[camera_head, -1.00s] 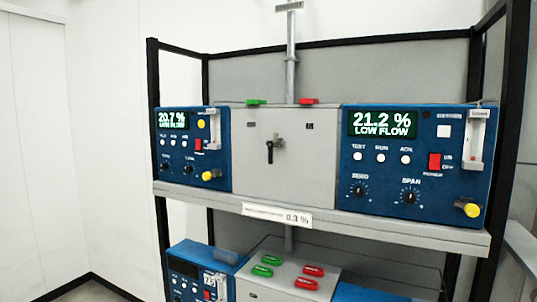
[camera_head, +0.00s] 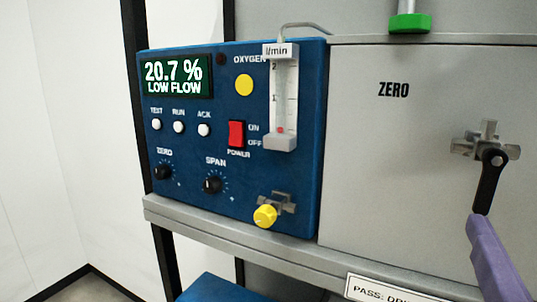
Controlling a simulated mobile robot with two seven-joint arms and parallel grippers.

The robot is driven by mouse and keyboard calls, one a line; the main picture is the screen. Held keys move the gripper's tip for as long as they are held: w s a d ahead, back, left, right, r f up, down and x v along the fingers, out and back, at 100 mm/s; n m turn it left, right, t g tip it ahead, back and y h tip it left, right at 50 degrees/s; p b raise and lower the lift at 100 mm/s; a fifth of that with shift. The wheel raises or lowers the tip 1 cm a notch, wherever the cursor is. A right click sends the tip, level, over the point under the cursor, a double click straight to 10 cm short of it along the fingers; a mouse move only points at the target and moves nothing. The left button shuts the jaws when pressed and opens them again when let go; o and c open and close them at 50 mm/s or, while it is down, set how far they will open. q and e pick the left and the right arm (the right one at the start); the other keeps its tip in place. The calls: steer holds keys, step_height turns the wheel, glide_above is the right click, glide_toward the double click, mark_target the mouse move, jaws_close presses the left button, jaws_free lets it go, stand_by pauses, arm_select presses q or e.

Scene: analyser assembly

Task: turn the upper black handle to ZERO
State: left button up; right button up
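The upper black handle (camera_head: 488,183) sits on a grey cross-shaped valve fitting (camera_head: 478,143) on the front of the grey panel (camera_head: 385,170). It hangs nearly straight down, its lower end leaning slightly left. The word ZERO (camera_head: 393,90) is printed on the panel, up and left of the handle. A purple bar (camera_head: 500,262), which looks like part of my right gripper, comes in from the lower right. Its tip is at the handle's lower end; I cannot tell whether they touch. The fingers' opening cannot be made out. My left gripper is out of view.
A blue oxygen analyser (camera_head: 225,135) reading 20.7 % LOW FLOW stands left of the panel, with a yellow knob (camera_head: 265,216) sticking out. A green handle (camera_head: 409,23) is above the panel. The grey shelf edge (camera_head: 250,245) runs below.

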mark_target(489, 188)
steer(key=p+x, duration=0.1)
steer(key=x, duration=0.2)
steer(key=p+x, duration=0.4)
steer(key=x, duration=0.1)
steer(key=shift+w+d+r, duration=0.15)
steer(key=shift+d+r, duration=0.1)
steer(key=shift+d, duration=0.1)
steer(key=shift+w+d+f, duration=0.15)
steer(key=shift+w+d, duration=0.05)
steer(key=shift+w, duration=0.2)
steer(key=shift+c, duration=0.2)
jaws_close()
